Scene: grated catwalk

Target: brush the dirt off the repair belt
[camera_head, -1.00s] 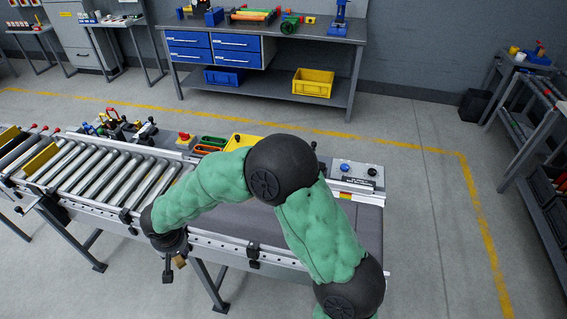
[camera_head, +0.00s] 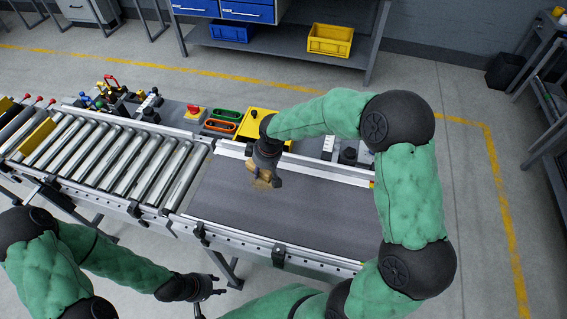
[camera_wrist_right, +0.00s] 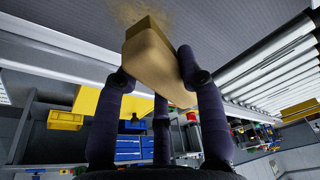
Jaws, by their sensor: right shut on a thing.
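The repair belt (camera_head: 310,212) is a flat dark grey surface at the right end of the conveyor. My right gripper (camera_head: 265,172) points down over its upper left part, shut on a tan block-like brush (camera_wrist_right: 160,62). In the right wrist view the fingers grip the brush from both sides. A brown dirt smudge (camera_wrist_right: 145,12) lies on the belt just beyond the brush's end. I cannot tell whether the brush touches the belt. My left gripper (camera_head: 214,288) is empty and open in front of the conveyor's near edge, at lower left.
Metal rollers (camera_head: 110,155) adjoin the belt on the left. Behind it are a yellow box (camera_head: 255,126), green and orange trays (camera_head: 221,126), a red button (camera_head: 194,111) and a control panel. A side rail (camera_head: 240,240) with clamps runs along the near edge.

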